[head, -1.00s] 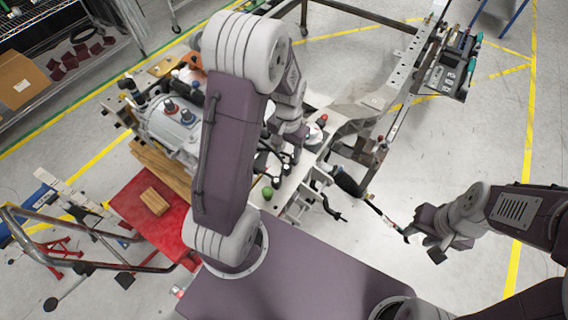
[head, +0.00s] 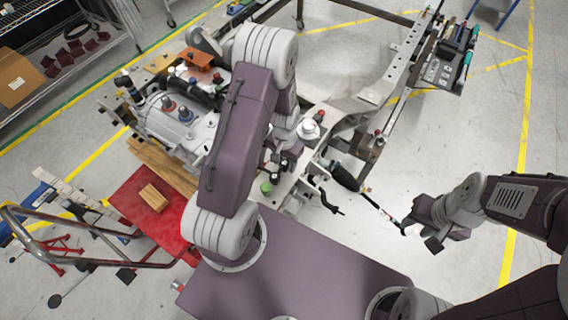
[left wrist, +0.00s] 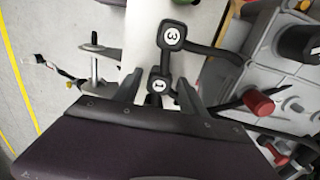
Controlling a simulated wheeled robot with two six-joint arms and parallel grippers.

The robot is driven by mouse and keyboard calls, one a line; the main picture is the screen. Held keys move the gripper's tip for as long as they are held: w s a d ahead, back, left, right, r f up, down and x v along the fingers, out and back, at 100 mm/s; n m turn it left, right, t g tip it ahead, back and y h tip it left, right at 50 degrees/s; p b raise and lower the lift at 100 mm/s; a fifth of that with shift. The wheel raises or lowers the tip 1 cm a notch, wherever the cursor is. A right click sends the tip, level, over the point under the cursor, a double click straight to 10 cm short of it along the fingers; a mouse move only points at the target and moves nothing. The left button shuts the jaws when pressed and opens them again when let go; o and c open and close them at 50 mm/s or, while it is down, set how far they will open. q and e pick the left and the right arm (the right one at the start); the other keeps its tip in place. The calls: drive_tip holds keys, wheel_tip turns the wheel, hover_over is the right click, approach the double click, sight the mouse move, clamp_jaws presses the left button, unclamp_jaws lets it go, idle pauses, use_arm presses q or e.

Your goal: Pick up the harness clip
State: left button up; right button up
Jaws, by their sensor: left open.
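Black clip-like parts show in the left wrist view: one with a white label "1" (left wrist: 157,86) and one with a white label "3" (left wrist: 172,36), joined to a dark bent arm. I cannot tell for sure which is the harness clip. My left gripper (left wrist: 158,90) is open, its two fingertips on either side of the part labelled 1, with no clear contact. In the head view my left gripper (head: 284,160) is over the chassis plate, largely hidden by its own arm. My right gripper (head: 420,238) is at the right, beside the end of a thin cable (head: 378,207); its jaw gap is unclear.
A grey engine block (head: 180,125) stands left of my left arm. A green knob (head: 266,188) sits on the plate near the gripper. The chassis rail (head: 385,80) runs to the upper right. A red platform (head: 140,210) holds a wooden block.

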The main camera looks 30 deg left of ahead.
use_arm(q)
drive_tip(key=shift+d, duration=0.1)
clamp_jaws()
drive_tip(key=shift+r, duration=0.1)
drive_tip(key=r, duration=0.2)
drive_tip(key=r+b, duration=0.1)
drive_tip(key=r, duration=0.1)
drive_tip(key=shift+w+d+r, duration=0.1)
drive_tip(key=shift+w, duration=0.25)
drive_tip(key=w+d+r+b, duration=0.1)
drive_tip(key=w+d+r, duration=0.5)
drive_tip(key=w, duration=0.3)
drive_tip(key=shift+d+r, duration=0.2)
drive_tip(key=shift+r, duration=0.15)
